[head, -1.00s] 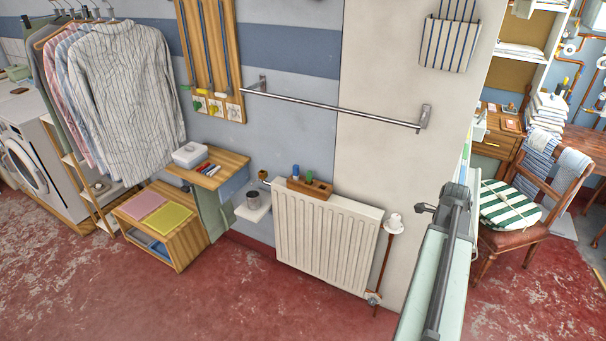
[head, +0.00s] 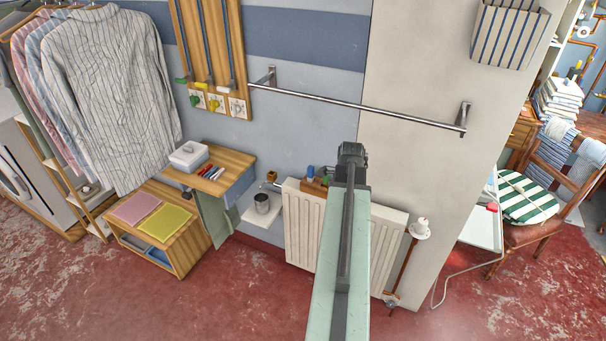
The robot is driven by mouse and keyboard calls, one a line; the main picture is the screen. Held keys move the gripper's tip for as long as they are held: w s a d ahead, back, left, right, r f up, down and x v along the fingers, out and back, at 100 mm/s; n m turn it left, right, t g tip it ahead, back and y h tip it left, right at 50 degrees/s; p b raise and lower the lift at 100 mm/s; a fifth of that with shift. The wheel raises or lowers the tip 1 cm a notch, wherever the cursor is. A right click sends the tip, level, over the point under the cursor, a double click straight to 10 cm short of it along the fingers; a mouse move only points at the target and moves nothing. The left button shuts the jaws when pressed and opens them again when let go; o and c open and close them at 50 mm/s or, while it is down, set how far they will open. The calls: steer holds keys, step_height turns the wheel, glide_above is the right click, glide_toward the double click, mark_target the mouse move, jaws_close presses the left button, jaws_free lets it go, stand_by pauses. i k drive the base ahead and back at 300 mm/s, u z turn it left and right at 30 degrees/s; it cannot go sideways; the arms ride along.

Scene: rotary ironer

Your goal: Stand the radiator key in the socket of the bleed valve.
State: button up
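The white radiator (head: 300,225) stands against the wall, partly hidden behind my arm. A small brass fitting (head: 271,176) at its upper left end looks like the bleed valve; its socket is too small to make out. A wooden block (head: 312,186) sits on the radiator's top, with a blue-handled piece (head: 310,171) and a green piece (head: 328,172) standing in it. The block's right part is hidden by my arm. I cannot tell which piece is the radiator key. My arm reaches up the middle of the view, and my gripper does not show.
A white wall shelf (head: 249,214) holding a grey metal cup (head: 262,203) is left of the radiator. A wooden ledge (head: 235,172) carries a white box and pens. A metal rail (head: 360,108) runs above. A white valve head (head: 420,229) is at right. Red floor lies open in front.

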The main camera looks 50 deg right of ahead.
mark_target(272, 176)
steer(key=z, duration=0.1)
steer(key=i, duration=0.85)
steer(key=z, duration=0.65)
steer(key=i, duration=0.5)
steer(key=u, duration=0.05)
